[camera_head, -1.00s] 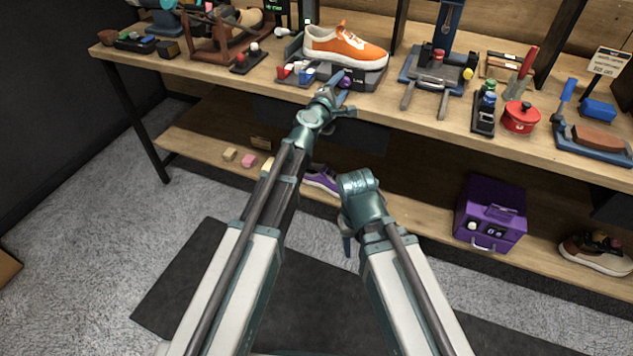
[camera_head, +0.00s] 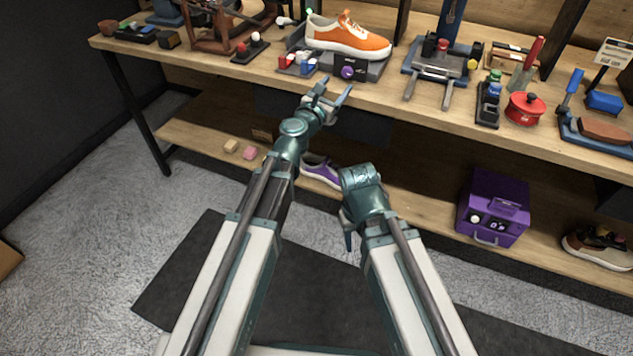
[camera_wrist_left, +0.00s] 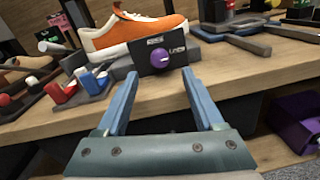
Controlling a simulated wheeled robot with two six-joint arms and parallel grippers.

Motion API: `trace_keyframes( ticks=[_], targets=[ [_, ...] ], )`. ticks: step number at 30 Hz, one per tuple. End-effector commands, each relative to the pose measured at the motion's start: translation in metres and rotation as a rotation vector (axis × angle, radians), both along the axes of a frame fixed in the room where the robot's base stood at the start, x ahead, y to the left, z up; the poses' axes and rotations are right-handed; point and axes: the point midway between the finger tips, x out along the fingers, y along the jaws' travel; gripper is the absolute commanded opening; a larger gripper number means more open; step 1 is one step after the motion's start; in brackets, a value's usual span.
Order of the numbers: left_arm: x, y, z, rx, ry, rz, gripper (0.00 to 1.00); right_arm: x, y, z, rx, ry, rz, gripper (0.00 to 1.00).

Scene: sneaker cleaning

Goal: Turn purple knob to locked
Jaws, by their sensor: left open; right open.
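The purple knob (camera_head: 347,72) sits on the dark front panel of a stand that bears an orange and white sneaker (camera_head: 348,38). In the left wrist view the knob (camera_wrist_left: 160,58) shows a light mark, and the panel (camera_wrist_left: 178,47) has white lettering above it. My left gripper (camera_head: 334,92) is open and empty, in front of the table edge and short of the knob. In the left wrist view its blue fingers (camera_wrist_left: 157,95) stand apart below the knob, with a gap to it. My right gripper (camera_head: 347,222) hangs low before the lower shelf, its fingers partly hidden.
Red, white and blue switches (camera_head: 297,63) stand left of the knob. A blue clamp stand (camera_head: 437,65) and a red pot (camera_head: 524,108) are to the right. A purple box (camera_head: 493,208) and purple shoe (camera_head: 318,171) are on the lower shelf.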

Motion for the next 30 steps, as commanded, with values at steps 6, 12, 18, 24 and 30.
trace_keyframes(
  ticks=[6,12,18,24,30],
  targets=[
    [-0.044,0.016,0.000,0.002,-0.001,0.001,0.69,0.000,0.000,0.000,0.000,0.000,0.000,0.50],
    [-0.080,0.030,0.000,0.002,-0.001,0.001,0.69,0.000,0.000,0.000,0.000,0.000,0.000,0.50],
    [-0.088,0.004,-0.021,0.399,-0.084,-0.166,0.69,0.000,0.000,0.000,0.000,0.000,0.000,0.50],
    [-0.106,-0.009,-0.052,0.757,-0.151,-0.338,0.69,0.000,0.000,0.000,0.000,0.000,0.000,0.50],
    [-0.125,-0.011,-0.084,1.056,-0.200,-0.509,0.69,0.000,0.000,0.001,0.000,0.000,0.000,0.50]
  ],
)
